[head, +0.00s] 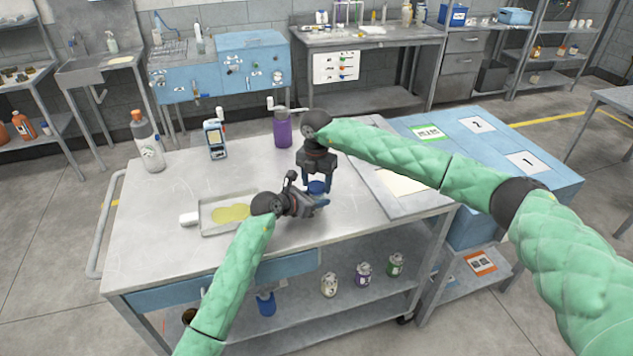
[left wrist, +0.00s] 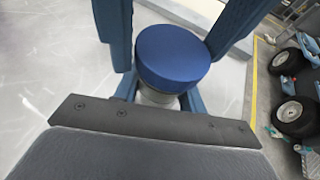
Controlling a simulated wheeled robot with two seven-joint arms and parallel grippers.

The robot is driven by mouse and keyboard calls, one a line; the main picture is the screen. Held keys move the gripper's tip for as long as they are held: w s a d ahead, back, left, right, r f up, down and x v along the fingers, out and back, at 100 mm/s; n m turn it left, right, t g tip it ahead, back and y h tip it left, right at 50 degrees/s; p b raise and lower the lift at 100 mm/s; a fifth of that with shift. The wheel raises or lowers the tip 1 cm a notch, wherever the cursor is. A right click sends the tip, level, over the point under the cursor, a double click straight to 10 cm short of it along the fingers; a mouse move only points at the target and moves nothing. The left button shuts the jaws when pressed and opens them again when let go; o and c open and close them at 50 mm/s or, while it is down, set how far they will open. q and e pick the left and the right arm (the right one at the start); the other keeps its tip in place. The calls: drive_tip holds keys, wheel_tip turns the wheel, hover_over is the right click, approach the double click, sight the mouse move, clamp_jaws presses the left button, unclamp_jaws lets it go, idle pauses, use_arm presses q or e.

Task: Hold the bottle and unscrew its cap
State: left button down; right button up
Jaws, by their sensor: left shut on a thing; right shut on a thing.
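The blue cap (head: 317,188) sits on top of the bottle near the middle of the table; it also shows in the left wrist view (left wrist: 172,55). Only a short grey-white strip of the bottle (left wrist: 157,97) shows below the cap; the rest is hidden by my left gripper. My left gripper (head: 318,203) comes in from the side and is shut on the bottle below the cap. My right gripper (head: 317,184) points down from above and is shut on the cap, with a blue finger on either side. The bottle looks upright.
A shallow tray with yellow liquid (head: 202,219) lies left of my left gripper. A grey bottle with an orange cap (head: 149,145), a handheld device (head: 214,140) and a purple bottle (head: 282,131) stand behind. The table's front right (head: 360,222) is clear.

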drive_tip(key=shift+n, duration=1.7)
drive_tip(key=o, duration=1.1)
